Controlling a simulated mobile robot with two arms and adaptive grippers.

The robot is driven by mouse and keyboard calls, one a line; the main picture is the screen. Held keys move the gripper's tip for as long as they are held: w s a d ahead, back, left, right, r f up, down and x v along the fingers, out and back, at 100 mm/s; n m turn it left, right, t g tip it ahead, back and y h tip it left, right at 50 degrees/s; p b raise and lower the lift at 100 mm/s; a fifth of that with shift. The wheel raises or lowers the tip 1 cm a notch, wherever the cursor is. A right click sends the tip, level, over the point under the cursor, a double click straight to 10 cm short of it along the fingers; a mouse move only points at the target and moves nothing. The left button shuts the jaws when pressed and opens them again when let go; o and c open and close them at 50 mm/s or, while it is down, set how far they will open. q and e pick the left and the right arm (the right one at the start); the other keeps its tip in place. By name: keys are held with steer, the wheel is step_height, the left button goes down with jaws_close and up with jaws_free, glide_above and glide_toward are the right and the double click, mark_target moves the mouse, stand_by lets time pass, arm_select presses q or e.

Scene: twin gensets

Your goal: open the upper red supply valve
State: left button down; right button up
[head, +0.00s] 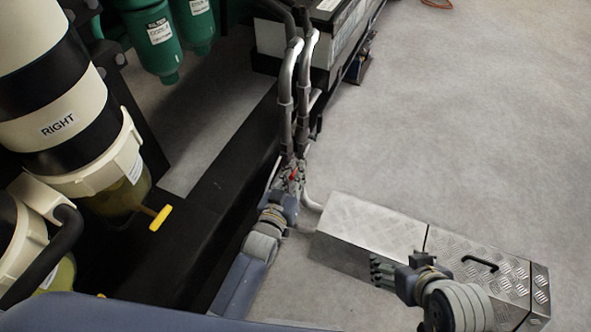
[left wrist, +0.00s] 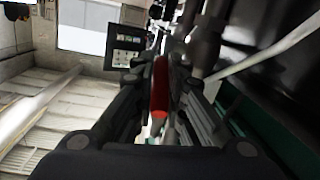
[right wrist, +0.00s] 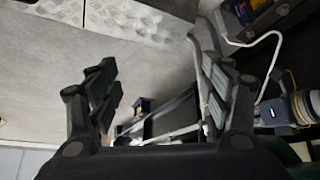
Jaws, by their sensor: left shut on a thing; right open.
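The red valve handle (head: 294,174) shows as a small red spot among the metal pipes in the head view. My left gripper (head: 291,180) is at it. In the left wrist view the red handle (left wrist: 160,88) lies between the fingers of my left gripper (left wrist: 162,72), which is shut on it. The fingers hide part of the handle and the valve body. My right gripper (head: 383,270) hangs over the metal box at the lower right. In the right wrist view my right gripper (right wrist: 150,80) is open with nothing between its fingers.
Two grey pipes (head: 287,95) rise above the valve. A checker-plate metal box (head: 365,225) stands to the right. A black frame rail (head: 215,190) runs on the left, near a filter marked RIGHT (head: 60,125) and a yellow drain handle (head: 160,218). The floor (head: 470,120) is clear at upper right.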

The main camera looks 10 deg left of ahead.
arm_select(q)
steer(key=shift+r+g+p, duration=0.25)
steer(key=shift+g+p, duration=0.05)
steer(key=shift+p, duration=0.45)
steer(key=shift+w+p, duration=0.1)
steer(key=shift+p, duration=0.55)
arm_select(e)
steer(key=s+d+g, duration=0.2)
steer(key=s+g, duration=0.1)
steer(key=s, duration=0.3)
arm_select(q)
steer(key=shift+g+p, duration=0.4)
steer(key=shift+p, duration=0.15)
arm_select(e)
steer(key=shift+h, duration=0.4)
steer(key=shift+a+x, duration=0.2)
steer(key=shift+x, duration=2.6)
steer(key=shift+s, duration=0.15)
arm_select(q)
steer(key=c, duration=1.6)
jaws_free()
steer(key=shift+w, duration=0.1)
